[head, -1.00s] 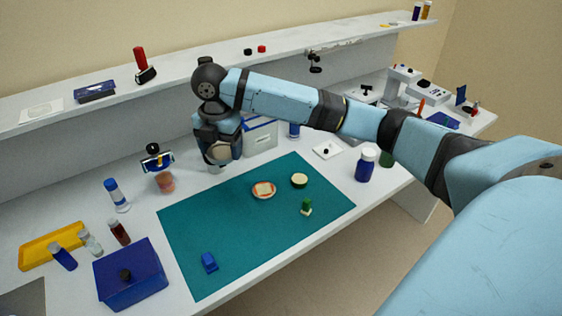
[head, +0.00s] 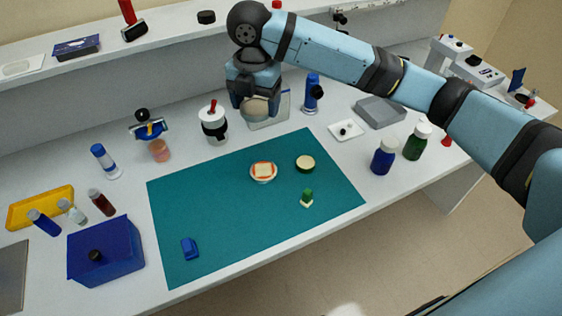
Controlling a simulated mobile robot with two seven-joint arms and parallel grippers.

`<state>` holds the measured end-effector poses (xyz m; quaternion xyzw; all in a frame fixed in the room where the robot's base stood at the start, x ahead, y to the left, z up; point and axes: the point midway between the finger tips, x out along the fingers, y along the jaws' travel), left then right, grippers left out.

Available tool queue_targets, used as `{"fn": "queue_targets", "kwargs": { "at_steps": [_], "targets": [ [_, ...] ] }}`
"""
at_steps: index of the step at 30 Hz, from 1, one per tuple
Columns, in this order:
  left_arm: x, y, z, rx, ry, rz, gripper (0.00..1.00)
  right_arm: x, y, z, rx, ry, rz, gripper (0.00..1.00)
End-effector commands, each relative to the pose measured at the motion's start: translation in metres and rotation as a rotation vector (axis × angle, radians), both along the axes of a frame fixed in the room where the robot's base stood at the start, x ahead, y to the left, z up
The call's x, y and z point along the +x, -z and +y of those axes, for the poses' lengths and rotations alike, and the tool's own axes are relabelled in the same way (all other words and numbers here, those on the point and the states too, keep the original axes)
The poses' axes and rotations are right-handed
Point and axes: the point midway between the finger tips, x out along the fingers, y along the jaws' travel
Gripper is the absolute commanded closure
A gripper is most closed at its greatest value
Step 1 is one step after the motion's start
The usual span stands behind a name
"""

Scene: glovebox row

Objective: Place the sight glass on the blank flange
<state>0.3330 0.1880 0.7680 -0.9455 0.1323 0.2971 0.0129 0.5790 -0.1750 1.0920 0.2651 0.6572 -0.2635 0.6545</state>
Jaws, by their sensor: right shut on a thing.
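My right gripper (head: 257,112) is in the air over the back of the bench, in front of a white box. It is shut on a round, beige disc-like piece, which I take to be the sight glass (head: 258,106); the fingers hide part of it. On the teal mat (head: 225,215) lie a round dark-rimmed disc with a pale top (head: 305,163) and an orange-rimmed round piece with a pale square on it (head: 263,172). I cannot tell for certain which one is the blank flange. Both are apart from the gripper. My left gripper is not in view.
A white cup with a black band (head: 214,125) stands left of the gripper, and a blue cylinder (head: 312,94) right of it. Blue (head: 383,158) and green (head: 416,143) bottles stand right of the mat. A small green-topped piece (head: 306,198) and blue block (head: 190,249) lie on the mat.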

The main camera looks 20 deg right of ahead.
Motion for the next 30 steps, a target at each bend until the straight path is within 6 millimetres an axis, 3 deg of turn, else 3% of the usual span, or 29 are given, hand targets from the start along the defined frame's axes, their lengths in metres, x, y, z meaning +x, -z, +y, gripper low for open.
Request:
{"fn": "queue_targets", "kwargs": {
  "at_steps": [5,8,21,30],
  "targets": [
    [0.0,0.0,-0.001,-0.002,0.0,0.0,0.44,-0.002,0.0,0.007,-0.001,-0.016,-0.003,0.72],
    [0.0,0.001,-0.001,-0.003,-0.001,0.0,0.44,-0.002,0.011,0.008,-0.002,-0.018,-0.001,0.72],
    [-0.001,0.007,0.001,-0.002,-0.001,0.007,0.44,-0.003,0.115,0.008,-0.003,-0.018,0.0,0.72],
    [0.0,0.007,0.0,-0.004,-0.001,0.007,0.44,-0.003,0.143,0.008,-0.001,-0.018,-0.003,0.72]
  ]
}}
